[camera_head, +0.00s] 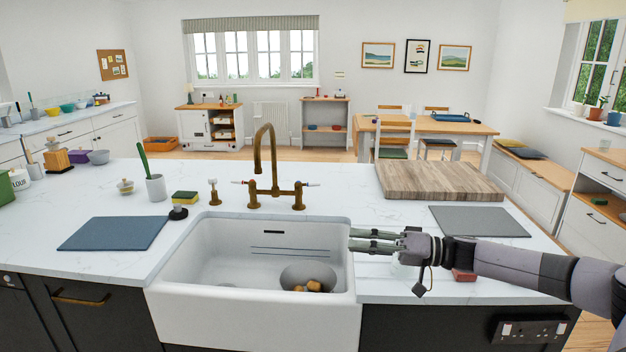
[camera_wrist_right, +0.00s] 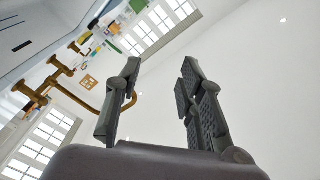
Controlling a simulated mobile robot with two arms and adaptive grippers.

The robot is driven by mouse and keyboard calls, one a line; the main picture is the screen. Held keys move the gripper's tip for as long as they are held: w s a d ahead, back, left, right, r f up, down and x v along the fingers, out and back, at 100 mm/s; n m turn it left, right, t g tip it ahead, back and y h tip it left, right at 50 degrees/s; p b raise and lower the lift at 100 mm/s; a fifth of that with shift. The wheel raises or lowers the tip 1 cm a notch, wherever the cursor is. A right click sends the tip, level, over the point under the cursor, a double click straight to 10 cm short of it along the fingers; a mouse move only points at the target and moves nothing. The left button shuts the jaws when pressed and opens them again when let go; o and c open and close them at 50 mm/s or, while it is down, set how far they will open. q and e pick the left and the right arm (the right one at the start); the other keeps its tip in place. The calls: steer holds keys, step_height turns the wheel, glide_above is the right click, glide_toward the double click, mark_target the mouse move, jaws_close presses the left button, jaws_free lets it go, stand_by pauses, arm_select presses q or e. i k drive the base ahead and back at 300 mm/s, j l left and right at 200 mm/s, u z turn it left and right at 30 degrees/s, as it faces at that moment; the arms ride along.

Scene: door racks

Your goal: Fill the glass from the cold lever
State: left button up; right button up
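The brass bridge tap (camera_head: 265,165) stands behind the white sink (camera_head: 250,318), its spout curving over the basin. It has two side levers; the left one (camera_head: 238,182) shows a reddish mark, and the right one (camera_head: 312,184) has a pale handle. The tap also shows in the right wrist view (camera_wrist_right: 62,68). A clear, glass-like object (camera_head: 402,270) stands on the worktop right of the sink, partly hidden by my right gripper (camera_head: 350,240). That gripper points left at the sink's right rim, its fingers apart and empty. My left gripper is out of view.
A grey bowl (camera_head: 305,274) with brownish items lies in the sink. A red block (camera_head: 464,275) sits under my right forearm. A wooden board (camera_head: 435,180) and grey mat (camera_head: 492,222) lie on the right. A sponge (camera_head: 185,198) and blue mat (camera_head: 113,233) lie on the left.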

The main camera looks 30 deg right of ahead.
mark_target(299, 185)
steer(key=i+l, duration=0.65)
steer(key=l, duration=0.15)
steer(key=i+l, duration=0.65)
steer(key=l, duration=0.15)
